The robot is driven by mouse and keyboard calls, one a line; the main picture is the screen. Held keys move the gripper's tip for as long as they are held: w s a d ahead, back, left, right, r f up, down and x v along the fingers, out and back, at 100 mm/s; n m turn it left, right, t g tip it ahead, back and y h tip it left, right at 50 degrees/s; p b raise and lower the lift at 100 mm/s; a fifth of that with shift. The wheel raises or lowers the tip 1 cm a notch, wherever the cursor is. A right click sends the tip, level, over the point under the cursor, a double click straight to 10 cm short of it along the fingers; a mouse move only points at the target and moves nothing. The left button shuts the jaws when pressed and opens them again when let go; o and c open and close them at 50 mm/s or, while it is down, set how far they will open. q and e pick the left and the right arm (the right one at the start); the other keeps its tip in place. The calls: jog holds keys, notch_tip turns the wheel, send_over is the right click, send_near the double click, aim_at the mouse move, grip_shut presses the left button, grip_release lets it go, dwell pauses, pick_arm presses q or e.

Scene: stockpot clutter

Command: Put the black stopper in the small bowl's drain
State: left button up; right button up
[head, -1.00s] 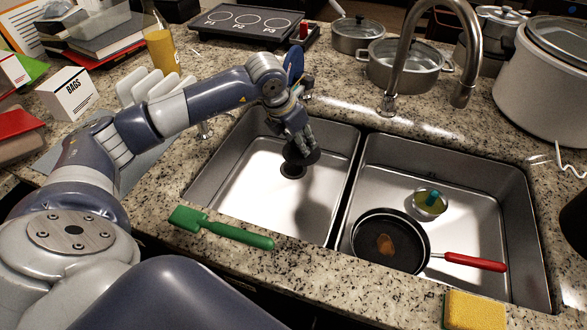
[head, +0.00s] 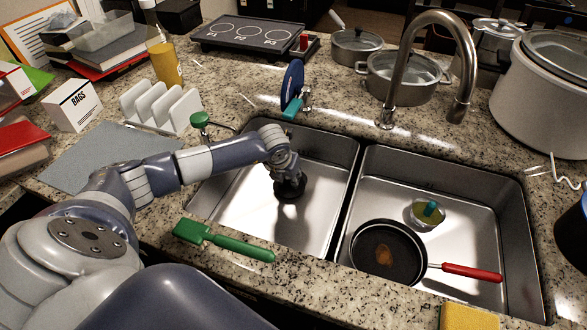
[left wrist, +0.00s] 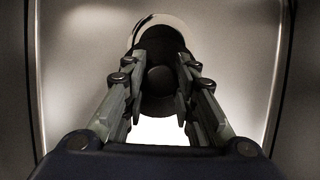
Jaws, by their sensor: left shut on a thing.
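My left gripper (head: 290,182) reaches down into the small left bowl (head: 325,205) of the sink. It is shut on the black stopper (head: 289,194), which is at the drain in the bowl's floor. In the left wrist view, the stopper (left wrist: 158,78) lies between the two fingers, with its round knob in the middle. A pale metal crescent of the drain rim (left wrist: 165,20) shows beyond the stopper's far edge. The gripper covers part of the stopper, so I cannot tell whether it is seated. My right gripper is not in view.
A green spatula (head: 222,240) lies on the front counter. A tall faucet (head: 405,65) and a blue disc-shaped thing (head: 292,84) stand behind the sink.

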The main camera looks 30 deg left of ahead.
pick_arm(q)
jog(key=shift+w+a, duration=0.15)
jog(key=shift+w, duration=0.55)
jog(key=w, duration=0.1)
jog(key=w+p, duration=0.1)
jog(key=shift+w+a, duration=0.3)
jog(key=shift+w, duration=0.05)
jog(key=shift+s+f+p, duration=0.1)
jog(key=shift+f+p, duration=0.2)
jog(key=shift+f, duration=0.35)
jog(key=o, duration=0.6)
jog(key=shift+f, duration=0.2)
jog(key=o, duration=0.5)
jog(key=shift+r, duration=0.1)
jog(key=shift+c, duration=0.2)
